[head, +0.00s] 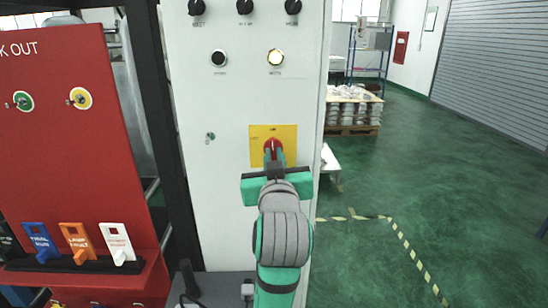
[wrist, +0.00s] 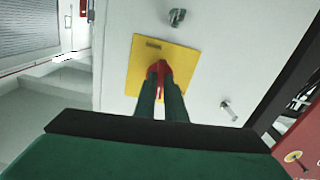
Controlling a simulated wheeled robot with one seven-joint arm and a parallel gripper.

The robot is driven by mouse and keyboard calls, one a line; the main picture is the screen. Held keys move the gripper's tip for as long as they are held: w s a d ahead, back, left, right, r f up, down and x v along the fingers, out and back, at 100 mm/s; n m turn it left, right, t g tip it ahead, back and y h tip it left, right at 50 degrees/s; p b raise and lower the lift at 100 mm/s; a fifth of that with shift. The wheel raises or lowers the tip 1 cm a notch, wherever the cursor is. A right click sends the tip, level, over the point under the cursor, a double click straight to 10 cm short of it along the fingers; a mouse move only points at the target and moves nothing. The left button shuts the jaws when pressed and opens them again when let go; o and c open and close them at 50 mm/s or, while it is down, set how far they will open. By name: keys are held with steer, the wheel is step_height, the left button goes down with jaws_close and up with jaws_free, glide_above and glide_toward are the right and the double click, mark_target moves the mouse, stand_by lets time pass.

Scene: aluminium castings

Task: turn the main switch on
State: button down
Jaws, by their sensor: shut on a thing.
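The main switch (head: 273,147) is a red rotary handle on a yellow plate (head: 286,132), fixed to a light grey cabinet panel. It also shows in the wrist view (wrist: 161,69), with the yellow plate (wrist: 143,63) around it. My gripper (head: 274,155) is at the switch, its two green fingers (wrist: 161,85) closed on either side of the red handle. The fingers and gripper body hide part of the handle, so its exact angle is hard to read.
The cabinet panel (head: 227,100) carries black knobs above, a black button (head: 218,58), a lit button (head: 275,57) and a small key switch (head: 210,136). A red lockout board (head: 70,140) with hanging tags stands at left. Green floor at right is mostly clear.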

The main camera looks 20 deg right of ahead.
steer(key=shift+m, duration=0.5)
steer(key=c, duration=1.8)
jaws_free()
steer(key=shift+a, duration=0.1)
